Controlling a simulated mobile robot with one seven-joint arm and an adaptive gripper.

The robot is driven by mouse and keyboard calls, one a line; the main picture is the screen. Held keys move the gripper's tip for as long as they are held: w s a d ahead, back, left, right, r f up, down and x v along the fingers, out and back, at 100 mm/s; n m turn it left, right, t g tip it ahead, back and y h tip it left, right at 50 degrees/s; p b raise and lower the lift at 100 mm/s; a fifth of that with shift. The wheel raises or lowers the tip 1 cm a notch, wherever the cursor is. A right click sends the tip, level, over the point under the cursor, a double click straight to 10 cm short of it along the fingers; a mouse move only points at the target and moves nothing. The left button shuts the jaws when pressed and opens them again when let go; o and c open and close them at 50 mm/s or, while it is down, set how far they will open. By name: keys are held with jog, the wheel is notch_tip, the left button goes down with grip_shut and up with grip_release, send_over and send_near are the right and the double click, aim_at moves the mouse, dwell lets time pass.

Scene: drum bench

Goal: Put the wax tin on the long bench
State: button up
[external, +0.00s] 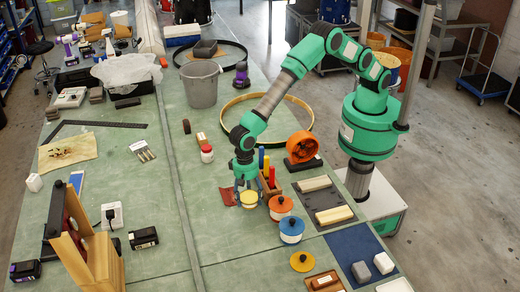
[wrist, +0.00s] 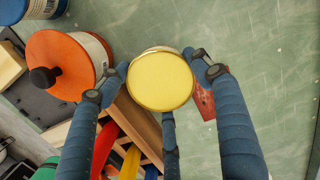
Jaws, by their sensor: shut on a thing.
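A small round tin with a yellow top, which looks like the wax tin (external: 249,203), is between the fingers of my gripper (external: 248,192). In the wrist view the tin (wrist: 160,80) fills the space between the fingertips of my gripper (wrist: 163,78), its top facing the camera. My gripper is shut on its sides. The green bench top (external: 215,245) is below it; I cannot tell whether the tin touches the surface or is slightly above it. The finger wrapping hides part of the tin's side in the external view.
An orange lidded pot (external: 280,207) and a blue lidded pot (external: 291,229) stand close to the right. A wooden holder with coloured handles (external: 270,185) is just behind. A dark red sheet (external: 228,196) lies left of the tin. Bench space nearer the camera on the left is clear.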

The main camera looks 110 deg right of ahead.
aim_at(247, 195)
jog(key=shift+f, duration=0.25)
jog(key=shift+f, duration=1.9)
jog(key=shift+f+b, duration=0.1)
jog(key=shift+b, duration=0.2)
jog(key=o, duration=1.5)
jog(key=r, duration=0.4)
jog(key=r+p, duration=0.1)
jog(key=r, duration=0.3)
jog(key=d+r, duration=0.1)
jog(key=r, duration=0.2)
jog(key=shift+w+d+r+p, duration=0.1)
jog(key=shift+w+r+p, duration=0.1)
jog(key=shift+r+p, duration=0.2)
jog(key=shift+r, duration=0.15)
